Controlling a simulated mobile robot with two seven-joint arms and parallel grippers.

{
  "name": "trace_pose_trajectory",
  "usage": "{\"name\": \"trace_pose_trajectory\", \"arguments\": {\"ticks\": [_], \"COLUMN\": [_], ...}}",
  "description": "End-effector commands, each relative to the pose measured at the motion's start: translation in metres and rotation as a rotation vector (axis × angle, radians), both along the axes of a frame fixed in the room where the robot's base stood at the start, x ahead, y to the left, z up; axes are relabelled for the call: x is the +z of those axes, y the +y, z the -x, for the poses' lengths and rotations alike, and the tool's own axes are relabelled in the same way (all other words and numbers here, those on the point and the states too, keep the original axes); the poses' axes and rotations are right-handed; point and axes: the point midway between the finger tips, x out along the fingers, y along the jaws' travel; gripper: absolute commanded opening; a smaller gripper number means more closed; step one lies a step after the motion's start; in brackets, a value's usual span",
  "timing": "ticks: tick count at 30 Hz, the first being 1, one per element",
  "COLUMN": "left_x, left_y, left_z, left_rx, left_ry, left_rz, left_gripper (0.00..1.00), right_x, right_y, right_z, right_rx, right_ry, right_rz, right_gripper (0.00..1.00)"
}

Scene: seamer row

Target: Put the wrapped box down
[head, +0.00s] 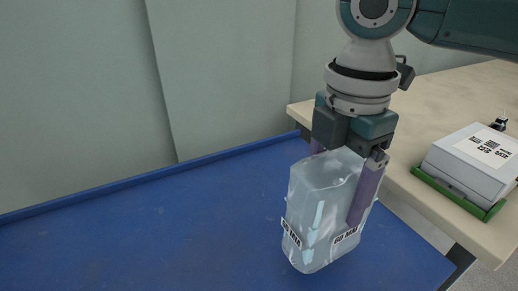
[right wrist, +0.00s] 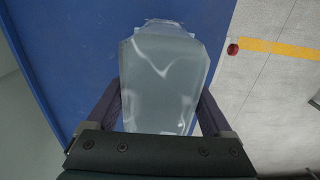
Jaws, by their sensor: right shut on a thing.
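The wrapped box (head: 318,215) is a pale, translucent, film-wrapped block with black-and-white labels low on its sides. It is upright in the head view, over the right part of the blue surface (head: 150,235). My right gripper (head: 340,188) comes down from above and is shut on it, with one purple finger on each side. In the right wrist view the box (right wrist: 165,75) sits between the two fingers (right wrist: 160,112). I cannot tell whether its bottom touches the blue surface. My left gripper is not in view.
A beige table (head: 440,100) stands at the right, holding a white labelled box (head: 470,165) in a green tray (head: 455,196). A raised blue rim (head: 200,161) runs along the back by the wall. The blue surface left of the box is clear. A red object (right wrist: 232,49) lies on the floor.

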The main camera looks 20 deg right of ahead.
Motion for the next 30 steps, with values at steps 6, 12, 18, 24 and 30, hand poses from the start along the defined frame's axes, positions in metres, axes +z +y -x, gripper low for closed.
{"name": "trace_pose_trajectory", "arguments": {"ticks": [6,12,18,24,30], "left_x": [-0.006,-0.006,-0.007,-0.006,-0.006], "left_y": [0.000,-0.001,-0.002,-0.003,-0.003], "left_z": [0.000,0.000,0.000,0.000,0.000], "left_rx": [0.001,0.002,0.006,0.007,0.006], "left_ry": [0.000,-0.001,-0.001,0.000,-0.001], "left_rz": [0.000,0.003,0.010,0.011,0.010], "left_gripper": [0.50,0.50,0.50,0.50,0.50], "right_x": [-0.031,-0.032,-0.036,-0.035,-0.033], "right_y": [0.000,0.000,0.000,0.000,0.000], "right_z": [0.000,0.000,0.000,0.001,0.000], "right_rx": [-0.001,0.000,0.000,0.000,0.000], "right_ry": [0.001,0.000,0.001,0.002,0.001], "right_rz": [0.001,0.000,-0.001,0.000,0.000], "right_gripper": [0.05,0.05,0.05,1.00,1.00]}}
